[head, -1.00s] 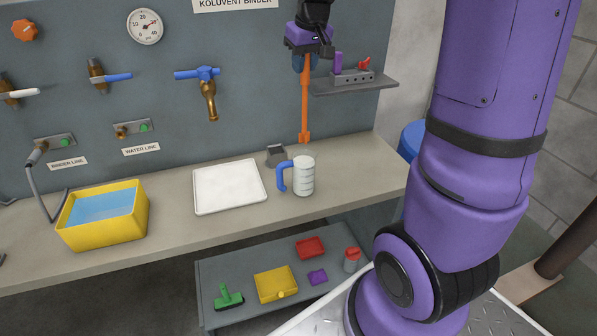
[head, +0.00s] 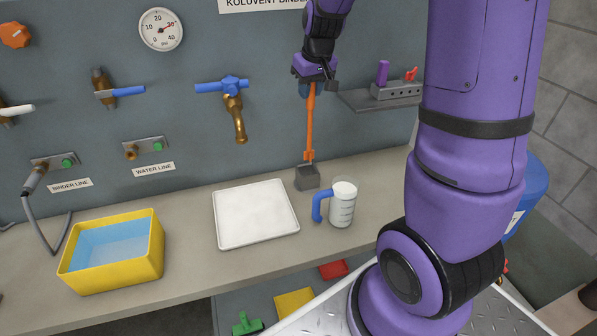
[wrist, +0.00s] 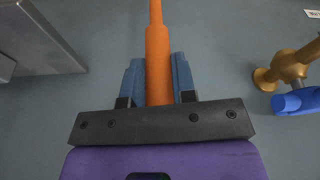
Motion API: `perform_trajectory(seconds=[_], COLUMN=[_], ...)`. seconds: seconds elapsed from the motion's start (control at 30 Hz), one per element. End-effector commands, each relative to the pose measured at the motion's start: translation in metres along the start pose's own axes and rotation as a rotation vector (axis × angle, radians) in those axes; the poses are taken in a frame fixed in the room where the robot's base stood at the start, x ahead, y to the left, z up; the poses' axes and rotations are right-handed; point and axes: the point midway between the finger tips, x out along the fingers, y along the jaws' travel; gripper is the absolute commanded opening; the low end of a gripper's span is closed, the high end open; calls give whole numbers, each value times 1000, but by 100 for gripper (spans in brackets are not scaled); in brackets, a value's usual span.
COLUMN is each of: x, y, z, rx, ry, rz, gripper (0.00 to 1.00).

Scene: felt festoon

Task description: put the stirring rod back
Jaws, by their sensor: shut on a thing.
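The orange stirring rod (head: 310,125) hangs upright from my gripper (head: 308,90), its lower end down. My gripper is shut on the rod near its top; in the wrist view the blue-grey fingers (wrist: 159,82) stand on both sides of the orange shaft (wrist: 158,55).
A measuring jug (head: 342,205) with a blue handle stands close right of the holder. A white tray (head: 256,240) lies to the left, and a yellow tub (head: 150,270) of blue liquid farther left. A wall shelf (head: 365,100) is right of the rod. A blue-handled tap (head: 232,100) is left.

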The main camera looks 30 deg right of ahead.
Motion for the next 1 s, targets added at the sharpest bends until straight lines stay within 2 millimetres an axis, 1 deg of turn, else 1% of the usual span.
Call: perform_trajectory(seconds=[0.13, 0.3, 0.4, 0.57, 0.83, 1.0], x=[17, 46, 57, 66, 96, 98], y=[0, 1, 1, 0, 0, 0], z=[5, 13, 16, 19, 27, 27], rx=[1, 2, 2, 0, 1, 1], ry=[-3, -3, -1, 0, -2, 1], rz=[0, 1, 1, 1, 0, 1], gripper=[0, 0, 0, 0, 0, 0])
